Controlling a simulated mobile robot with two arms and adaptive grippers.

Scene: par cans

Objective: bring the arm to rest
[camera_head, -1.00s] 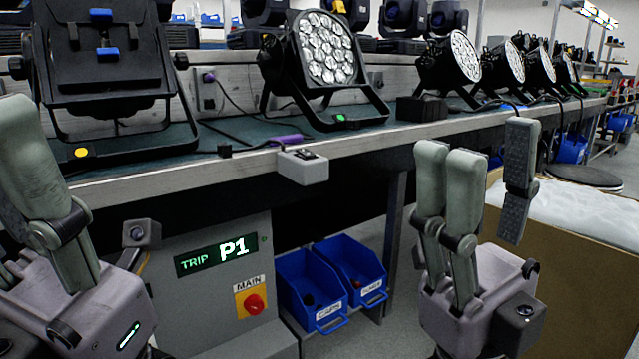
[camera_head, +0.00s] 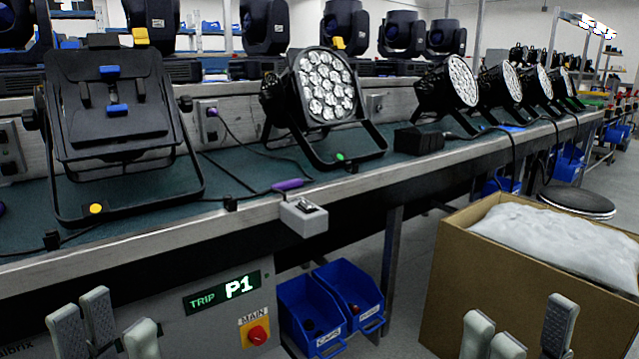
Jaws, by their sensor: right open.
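My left gripper (camera_head: 119,318) is at the bottom left, in front of the bench's lower cabinet. Only its grey fingers show, with a gap between the paired fingers and the single one; it looks open and empty. My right gripper (camera_head: 525,332) is at the bottom right, in front of the cardboard box. Its fingers are spread apart, with nothing between them. Both palms and the arms behind them are out of frame. Both grippers sit below the bench top and apart from the lamps.
The bench (camera_head: 235,218) carries a tilted par can (camera_head: 120,110), a lit-faced par can (camera_head: 326,88) and several more to the right. A grey switch box (camera_head: 304,217) hangs at its edge. Blue bins (camera_head: 310,312) are below; a cardboard box (camera_head: 540,262) with white padding stands right.

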